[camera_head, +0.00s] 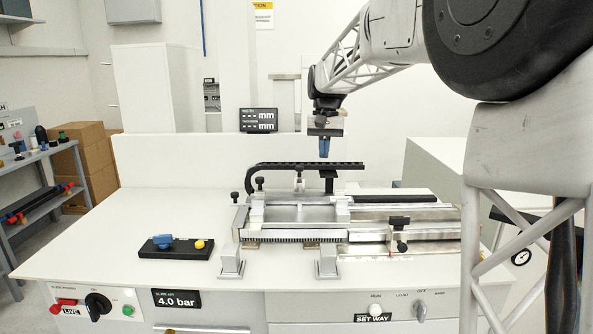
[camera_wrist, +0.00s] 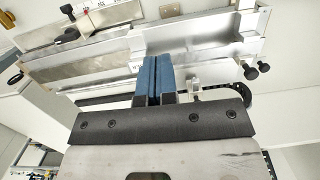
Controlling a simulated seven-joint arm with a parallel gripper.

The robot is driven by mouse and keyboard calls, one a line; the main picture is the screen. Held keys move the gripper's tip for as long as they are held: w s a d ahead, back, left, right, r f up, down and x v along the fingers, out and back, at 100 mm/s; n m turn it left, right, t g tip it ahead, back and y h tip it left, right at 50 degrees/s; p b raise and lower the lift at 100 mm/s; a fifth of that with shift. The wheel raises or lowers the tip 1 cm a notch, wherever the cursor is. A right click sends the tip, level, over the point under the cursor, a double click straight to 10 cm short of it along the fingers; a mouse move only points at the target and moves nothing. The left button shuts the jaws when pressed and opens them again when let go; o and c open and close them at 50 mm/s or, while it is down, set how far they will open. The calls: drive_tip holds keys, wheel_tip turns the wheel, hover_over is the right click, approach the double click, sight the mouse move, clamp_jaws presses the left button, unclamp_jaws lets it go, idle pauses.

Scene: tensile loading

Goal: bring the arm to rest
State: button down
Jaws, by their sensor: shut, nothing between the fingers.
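My gripper (camera_head: 324,147) hangs above the back of the bench machine, with its blue fingers pointing down. In the wrist view the two blue fingers of my gripper (camera_wrist: 154,76) lie side by side, shut, with nothing held between them. The metal machine (camera_head: 290,215) with its slide stands on the white bench below and in front of the gripper. The gripper is clear of it in the head view. In the wrist view part of the machine (camera_wrist: 85,70) is hidden behind the fingers.
A black cable chain (camera_head: 300,165) runs along the machine's back, below the gripper. A black tray (camera_head: 176,250) with a blue piece and a yellow knob lies at the left on the bench (camera_head: 90,235). A small display (camera_head: 258,120) stands behind. The bench's left part is mostly clear.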

drive_tip(key=s+d+f+t, duration=0.1)
drive_tip(key=s+d, duration=0.3)
drive_tip(key=s, duration=0.8)
drive_tip(key=s+d+f+t, duration=0.1)
drive_tip(key=s+d+f, duration=0.15)
drive_tip(key=s, duration=0.95)
drive_tip(key=s+d+f, duration=0.1)
drive_tip(key=s+f, duration=0.3)
drive_tip(key=s, duration=0.4)
drive_tip(key=s+d+f+t, duration=0.1)
drive_tip(key=s+f, duration=0.3)
drive_tip(key=s, duration=0.4)
drive_tip(key=s+d+f+t, duration=0.1)
drive_tip(key=s+f, duration=0.3)
drive_tip(key=s, duration=0.4)
drive_tip(key=shift+s+d+f+h, duration=0.2)
drive_tip(key=shift+d+f+h, duration=0.1)
drive_tip(key=shift+d, duration=0.45)
